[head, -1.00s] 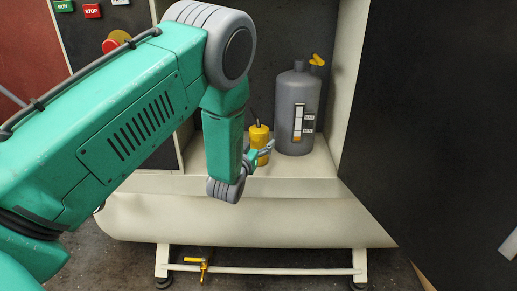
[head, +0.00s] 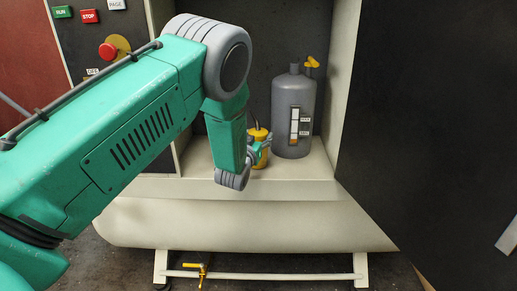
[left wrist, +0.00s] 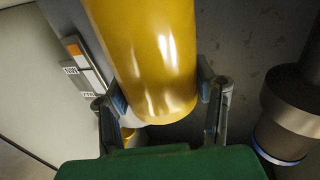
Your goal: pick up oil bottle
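The oil bottle is a small yellow bottle (head: 259,160) with a thin dark spout. It stands upright on the cabinet's cream shelf, left of a grey tank, and my left arm partly hides it. My left gripper (head: 262,149) is at the bottle's right front side. In the left wrist view the glossy yellow bottle (left wrist: 158,65) lies between the two fingers of the left gripper (left wrist: 162,98). The finger pads are on either side, very close to it. I see no clear squeeze, and contact is hard to tell. My right gripper is not in view.
The grey tank (head: 292,115) with a level gauge and yellow valve stands just right of the bottle. A dark panel (head: 430,120) closes off the right side. A control panel with a red button (head: 107,50) is at left. A cream cylinder (head: 250,222) lies below the shelf.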

